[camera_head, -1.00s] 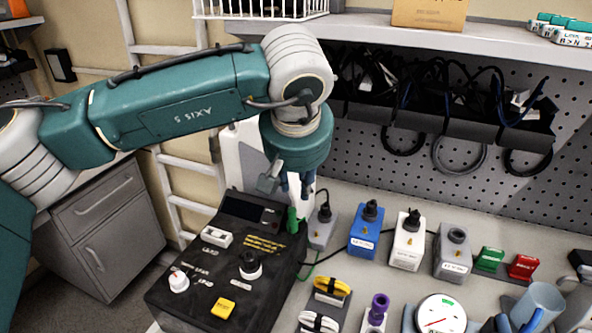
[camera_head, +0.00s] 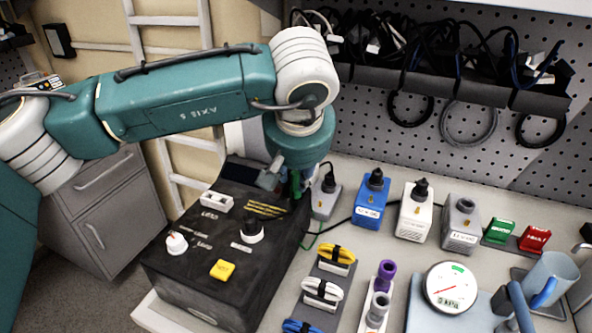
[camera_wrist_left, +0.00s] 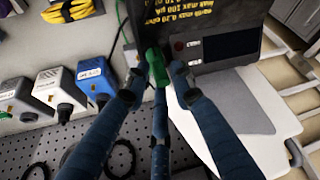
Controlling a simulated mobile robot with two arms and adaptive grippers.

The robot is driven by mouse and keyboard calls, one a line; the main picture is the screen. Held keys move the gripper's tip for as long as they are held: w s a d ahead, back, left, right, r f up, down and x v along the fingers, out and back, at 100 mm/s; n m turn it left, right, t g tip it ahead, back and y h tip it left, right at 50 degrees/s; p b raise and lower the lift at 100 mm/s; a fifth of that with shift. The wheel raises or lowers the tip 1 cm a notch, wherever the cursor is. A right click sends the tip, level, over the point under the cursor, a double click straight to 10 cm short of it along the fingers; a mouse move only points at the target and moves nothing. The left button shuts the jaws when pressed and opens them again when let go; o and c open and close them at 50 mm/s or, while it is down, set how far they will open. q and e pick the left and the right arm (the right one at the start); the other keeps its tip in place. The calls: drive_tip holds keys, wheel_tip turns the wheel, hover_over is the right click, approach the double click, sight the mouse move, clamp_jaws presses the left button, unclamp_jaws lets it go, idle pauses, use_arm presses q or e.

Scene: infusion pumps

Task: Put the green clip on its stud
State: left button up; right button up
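The green clip (camera_head: 296,184) stands at the back right edge of the black box (camera_head: 180,275). In the left wrist view the clip (camera_wrist_left: 157,67) lies between the fingertips of my left gripper (camera_wrist_left: 158,77). My left gripper (camera_head: 287,182) points down over that edge. Its fingers flank the clip and look open, with small gaps; any contact is hard to make out. A green wire (camera_head: 316,232) runs near the clip. I cannot make out the stud. My right gripper is not in view.
A grey block with a black plug (camera_head: 326,200) stands close right of the clip. Blue (camera_head: 371,205), white (camera_head: 415,215) and grey (camera_head: 461,228) blocks follow along the bench. Cable bundles (camera_head: 323,292) and a gauge (camera_head: 452,287) lie in front. A pegboard (camera_head: 450,150) rises behind.

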use_arm(q)
drive_tip(key=shift+c, duration=0.3)
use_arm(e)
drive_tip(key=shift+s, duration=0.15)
use_arm(q)
drive_tip(key=c, duration=0.5)
clamp_jaws()
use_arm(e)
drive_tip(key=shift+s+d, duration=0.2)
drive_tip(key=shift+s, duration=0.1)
use_arm(q)
drive_tip(key=shift+r, duration=0.15)
drive_tip(key=shift+r+p, duration=1.7)
drive_tip(key=shift+r, duration=0.75)
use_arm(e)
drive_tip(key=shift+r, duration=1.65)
use_arm(q)
drive_tip(key=shift+a, duration=0.1)
